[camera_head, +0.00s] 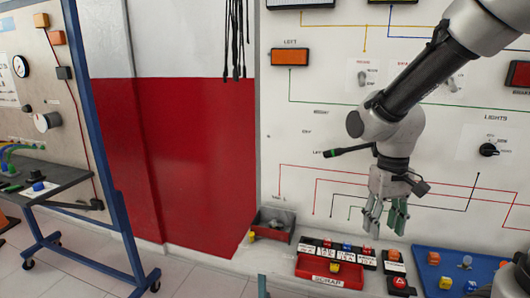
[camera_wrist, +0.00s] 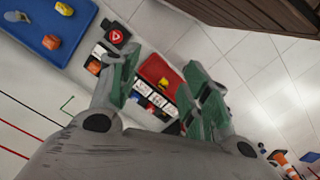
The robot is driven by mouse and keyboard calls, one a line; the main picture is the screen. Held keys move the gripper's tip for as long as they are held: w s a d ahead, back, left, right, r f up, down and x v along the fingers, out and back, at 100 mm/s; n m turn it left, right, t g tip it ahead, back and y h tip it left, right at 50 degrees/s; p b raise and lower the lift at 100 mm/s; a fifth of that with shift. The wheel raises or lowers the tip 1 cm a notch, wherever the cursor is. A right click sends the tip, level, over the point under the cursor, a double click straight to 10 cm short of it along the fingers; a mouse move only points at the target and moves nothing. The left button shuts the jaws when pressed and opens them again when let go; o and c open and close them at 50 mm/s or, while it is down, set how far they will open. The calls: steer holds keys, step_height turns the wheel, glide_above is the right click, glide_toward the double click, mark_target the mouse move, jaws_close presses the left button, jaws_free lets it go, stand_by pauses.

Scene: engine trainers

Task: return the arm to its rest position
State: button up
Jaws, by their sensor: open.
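My gripper (camera_head: 384,222) hangs with its fingers pointing down in front of the white trainer panel (camera_head: 330,120), above the shelf. My arm (camera_head: 425,75) comes in from the upper right in the head view and bends down at the wrist.
Below stand a red scrap tray (camera_head: 329,271), a grey bin (camera_head: 272,224), a row of labelled boxes (camera_head: 335,250) and a blue tray (camera_head: 455,268) with several small parts. A blue-framed stand (camera_head: 90,140) is at left. Floor (camera_head: 85,275) is clear between.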

steer(key=s+d+r+m+t, duration=0.1)
steer(key=s+d+r+t, duration=0.4)
steer(key=s+d+r, duration=0.3)
step_height(320, 180, up, 4)
steer(key=shift+s+d+f+m, duration=0.1)
steer(key=shift+s+d+m, duration=0.2)
steer(key=shift+s, duration=0.65)
steer(key=shift+d, duration=0.1)
